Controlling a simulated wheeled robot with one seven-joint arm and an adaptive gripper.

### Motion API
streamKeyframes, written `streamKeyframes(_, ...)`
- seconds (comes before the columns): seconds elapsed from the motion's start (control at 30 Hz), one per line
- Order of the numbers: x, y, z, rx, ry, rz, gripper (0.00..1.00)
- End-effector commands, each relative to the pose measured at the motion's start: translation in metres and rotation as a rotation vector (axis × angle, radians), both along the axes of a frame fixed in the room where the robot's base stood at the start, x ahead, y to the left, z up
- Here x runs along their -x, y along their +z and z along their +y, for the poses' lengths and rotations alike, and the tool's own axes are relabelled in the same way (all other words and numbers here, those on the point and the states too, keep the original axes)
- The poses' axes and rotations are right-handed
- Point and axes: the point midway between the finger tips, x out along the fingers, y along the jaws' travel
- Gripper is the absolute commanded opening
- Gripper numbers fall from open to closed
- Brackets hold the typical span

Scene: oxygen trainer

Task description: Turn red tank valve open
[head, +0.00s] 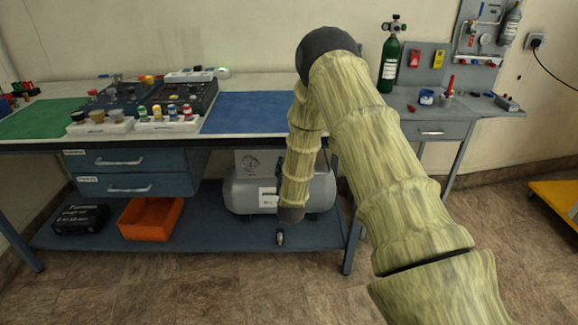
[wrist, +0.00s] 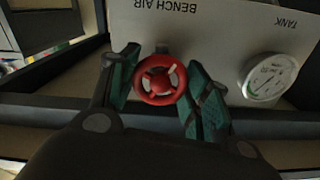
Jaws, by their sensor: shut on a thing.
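The red tank valve (wrist: 160,80) is a round handwheel with spokes, in the middle of the wrist view. It sits in front of a pale panel (wrist: 205,28) marked "BENCH AIR" and "TANK", which reads upside down. My gripper (wrist: 163,88) has its two green-padded fingers on either side of the wheel and is shut on it. In the head view my arm hides the gripper and the valve. The grey air tank (head: 240,195) stands on the bench's lower shelf, partly behind my arm.
A round white gauge (wrist: 269,77) is right of the wheel. An orange bin (head: 150,218) and a black case (head: 80,219) sit on the lower shelf (head: 205,232). A green gas cylinder (head: 389,66) stands on the bench. The floor in front is clear.

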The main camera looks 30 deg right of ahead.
Motion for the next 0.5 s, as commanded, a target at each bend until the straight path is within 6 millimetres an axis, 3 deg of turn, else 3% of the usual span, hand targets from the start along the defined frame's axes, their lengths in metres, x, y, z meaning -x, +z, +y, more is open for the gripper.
streamKeyframes(0.5,0.0024,-0.0041,0.0007,0.328,0.001,0.21,0.24)
